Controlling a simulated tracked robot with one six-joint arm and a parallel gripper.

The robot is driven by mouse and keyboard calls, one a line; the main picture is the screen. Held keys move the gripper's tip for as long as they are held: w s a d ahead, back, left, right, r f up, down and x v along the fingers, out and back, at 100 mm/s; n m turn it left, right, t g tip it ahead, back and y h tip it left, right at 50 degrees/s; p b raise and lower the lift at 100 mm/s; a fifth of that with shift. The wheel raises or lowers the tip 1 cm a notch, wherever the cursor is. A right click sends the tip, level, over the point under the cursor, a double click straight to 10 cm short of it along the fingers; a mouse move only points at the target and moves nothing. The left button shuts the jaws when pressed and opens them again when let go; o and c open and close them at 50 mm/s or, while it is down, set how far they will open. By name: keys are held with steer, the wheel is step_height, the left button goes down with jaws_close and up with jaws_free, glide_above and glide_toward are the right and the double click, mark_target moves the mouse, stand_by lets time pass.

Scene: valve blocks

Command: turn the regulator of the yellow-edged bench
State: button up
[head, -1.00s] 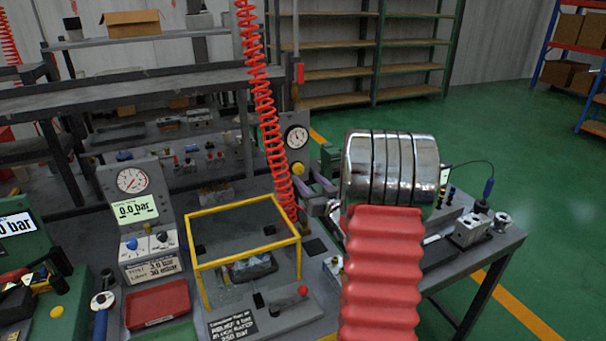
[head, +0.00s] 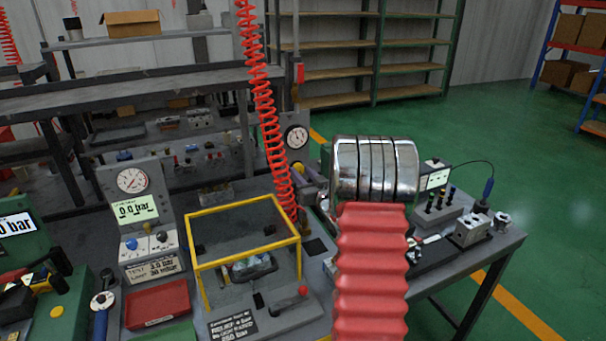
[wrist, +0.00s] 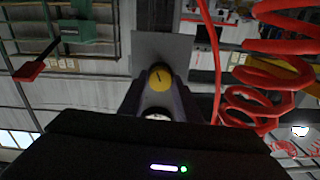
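The regulator is a round yellow knob with a dark mark across its face. It sits on a grey panel in the upper middle of the wrist view (wrist: 160,76), and it also shows under a round gauge in the head view (head: 297,168). My gripper (wrist: 160,92) points at it, with its two grey-purple fingers apart and nothing held. The knob appears lined up with the gap between the fingertips. I cannot tell whether the fingers reach around it or touch it. In the head view my arm hides most of the gripper.
A red coiled hose (head: 268,110) hangs just left of the knob and looms at the right of the wrist view. A yellow-framed clear box (head: 245,205) stands on the bench to the left. A grey test block (head: 470,232) is on the right, with green floor beyond.

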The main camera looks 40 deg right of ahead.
steer(key=c, duration=0.6)
steer(key=shift+s+d, duration=0.15)
steer(key=shift+m, duration=0.4)
steer(key=m, duration=0.5)
steer(key=shift+m, duration=0.4)
steer(key=m, duration=0.6)
steer(key=shift+m, duration=0.4)
